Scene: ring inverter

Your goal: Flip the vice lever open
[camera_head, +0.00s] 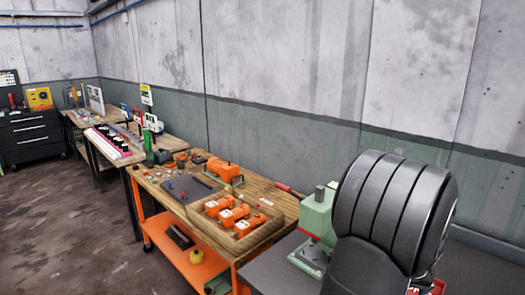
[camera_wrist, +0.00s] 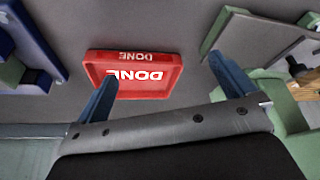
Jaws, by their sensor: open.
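A green machine (camera_head: 318,222) with a grey block on top stands on the dark bench, partly hidden behind my black arm; it may be the vice. In the wrist view, green parts (camera_wrist: 285,95) with a dark knob-like piece (camera_wrist: 296,68) show at the right edge. I cannot tell for sure which part is the vice lever. My gripper (camera_wrist: 162,70) is open and empty, its two blue fingers spread wide. The right finger is near the green parts, with a gap visible between them. In the head view my gripper is hidden.
A red tray marked DONE (camera_wrist: 135,90) lies on the grey surface beyond my fingers. A blue and green object (camera_wrist: 30,45) is at the left edge. A wooden workbench (camera_head: 262,205) with orange machines (camera_head: 228,215) stands to the left, before a grey wall.

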